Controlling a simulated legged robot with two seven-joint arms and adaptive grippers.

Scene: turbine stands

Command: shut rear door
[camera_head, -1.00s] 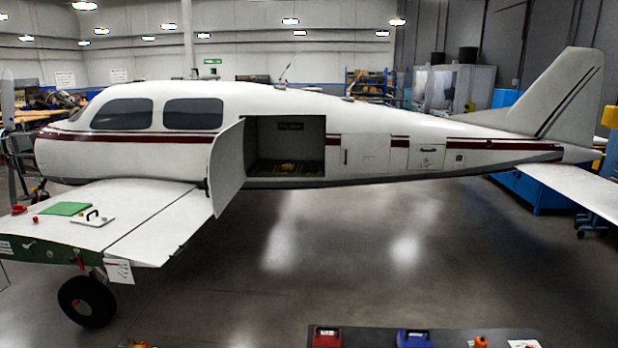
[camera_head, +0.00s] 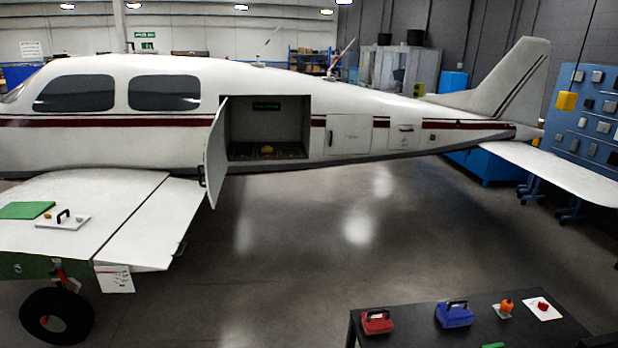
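The rear door (camera_head: 215,152) of the white aircraft (camera_head: 150,140) stands open. It is hinged at the left edge of a dark rectangular opening and swings outward toward me, over the wing's rear edge. Inside the opening (camera_head: 267,128) are a green label on the back wall and a small yellow item (camera_head: 267,150) on the floor. A smaller panel (camera_head: 348,134) and a small hatch (camera_head: 404,136) to its right look flush with the fuselage. Neither of my grippers is in view.
A wing (camera_head: 80,212) with a green mat extends toward me at left, above a wheel (camera_head: 56,316). A dark table (camera_head: 400,336) at the bottom right holds red and blue cases and small items. A blue pegboard (camera_head: 590,120) stands at right. The floor (camera_head: 280,260) between is open.

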